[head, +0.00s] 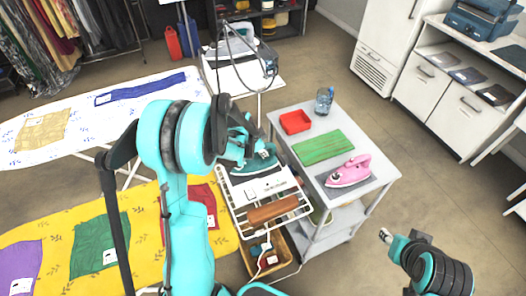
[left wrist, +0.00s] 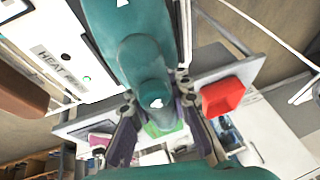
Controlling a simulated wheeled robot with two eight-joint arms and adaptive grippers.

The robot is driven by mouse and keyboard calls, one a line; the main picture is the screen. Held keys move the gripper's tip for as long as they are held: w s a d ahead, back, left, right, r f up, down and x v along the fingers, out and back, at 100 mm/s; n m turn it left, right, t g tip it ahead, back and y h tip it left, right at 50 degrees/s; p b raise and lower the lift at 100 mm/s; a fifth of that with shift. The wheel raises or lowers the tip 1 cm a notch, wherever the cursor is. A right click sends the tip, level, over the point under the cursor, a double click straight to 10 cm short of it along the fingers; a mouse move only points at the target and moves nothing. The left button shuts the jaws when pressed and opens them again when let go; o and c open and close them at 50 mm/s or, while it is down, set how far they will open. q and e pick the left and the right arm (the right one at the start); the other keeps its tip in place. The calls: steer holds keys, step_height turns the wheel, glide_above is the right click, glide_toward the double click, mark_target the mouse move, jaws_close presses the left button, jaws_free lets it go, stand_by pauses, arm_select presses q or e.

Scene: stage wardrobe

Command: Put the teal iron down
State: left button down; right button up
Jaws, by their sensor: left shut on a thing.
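The teal iron (head: 262,161) is in my left gripper (head: 240,140), at the far end of the white panel marked as a heat rest (head: 262,187). In the left wrist view my left gripper (left wrist: 160,138) has its dark fingers either side of the iron's teal handle (left wrist: 146,68). The lettered heat rest panel (left wrist: 62,52) shows at upper left there. I cannot tell whether the iron touches anything below. My arm hides part of it in the head view. My right gripper (head: 385,236) is at lower right, away from the iron; its fingers are too small to judge.
Ironing boards stand left.

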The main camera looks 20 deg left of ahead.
mark_target(255, 163)
arm_select(q)
steer(key=shift+f, duration=0.15)
steer(key=c, duration=1.4)
jaws_free()
steer(key=shift+r, duration=0.3)
steer(key=p+v, duration=0.4)
steer(key=v, duration=0.7)
steer(key=s+d+r+n, duration=0.3)
steer(key=s+d, duration=0.1)
steer(key=s, duration=0.2)
steer(key=s+d+r+n+t+y, duration=0.1)
steer(key=s+d+r+n, duration=0.2)
steer(key=s, duration=0.3)
steer(key=s+d+r+n+t, duration=0.1)
steer(key=s+d+r+n, duration=0.1)
steer(key=s, duration=0.4)
steer(key=shift+s+d+r+n, duration=0.2)
steer(key=shift+d+r, duration=0.05)
steer(key=shift+d, duration=0.45)
steer(key=shift+s+d+r+n, duration=0.15)
steer(key=shift+d+r+n, duration=0.1)
steer(key=shift+d, duration=0.45)
